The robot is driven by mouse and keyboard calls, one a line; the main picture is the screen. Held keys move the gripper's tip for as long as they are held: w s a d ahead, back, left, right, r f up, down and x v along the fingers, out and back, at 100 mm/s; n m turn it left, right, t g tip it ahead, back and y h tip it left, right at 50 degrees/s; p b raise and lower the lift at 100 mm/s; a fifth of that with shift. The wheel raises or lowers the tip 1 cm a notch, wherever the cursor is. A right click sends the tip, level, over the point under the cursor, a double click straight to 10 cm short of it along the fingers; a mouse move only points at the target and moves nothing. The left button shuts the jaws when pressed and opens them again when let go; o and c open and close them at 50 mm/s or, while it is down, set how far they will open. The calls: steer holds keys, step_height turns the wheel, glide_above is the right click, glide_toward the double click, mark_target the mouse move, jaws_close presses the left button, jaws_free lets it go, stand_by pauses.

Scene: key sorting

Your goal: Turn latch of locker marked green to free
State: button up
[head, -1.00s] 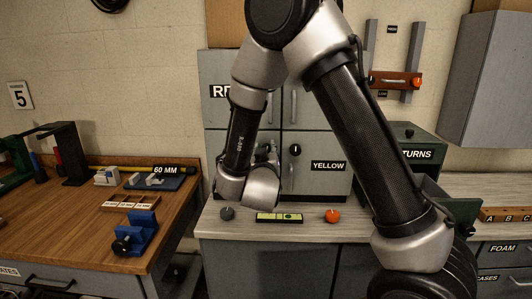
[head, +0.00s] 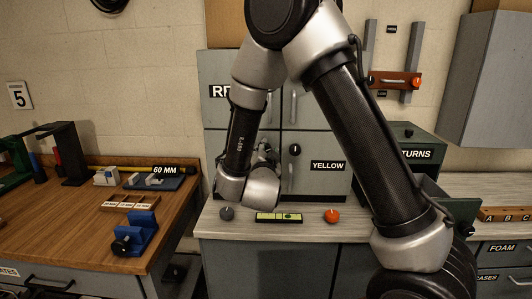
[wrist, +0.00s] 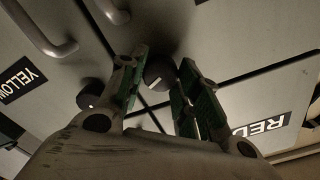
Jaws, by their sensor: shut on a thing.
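A grey locker bank fills the middle of the head view, with doors marked RED (head: 218,91) and YELLOW (head: 327,166). No green marking shows in either view; my arm covers most of the lower left door. In the wrist view, my gripper (wrist: 162,64) is shut on a round dark latch knob (wrist: 158,76), one finger on each side. The knob carries a short white line, tilted in the picture. It sits on the door diagonally between the YELLOW and RED doors, by the seams. My fingers hide its sides.
The yellow door's latch knob (head: 295,150) is close to the right of my wrist. Metal handles (wrist: 45,32) stick out from the doors.

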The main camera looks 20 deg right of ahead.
steer(key=shift+m, duration=2.3)
steer(key=o, duration=1)
steer(key=shift+o, duration=0.2)
steer(key=shift+s, duration=0.1)
steer(key=v, duration=1.2)
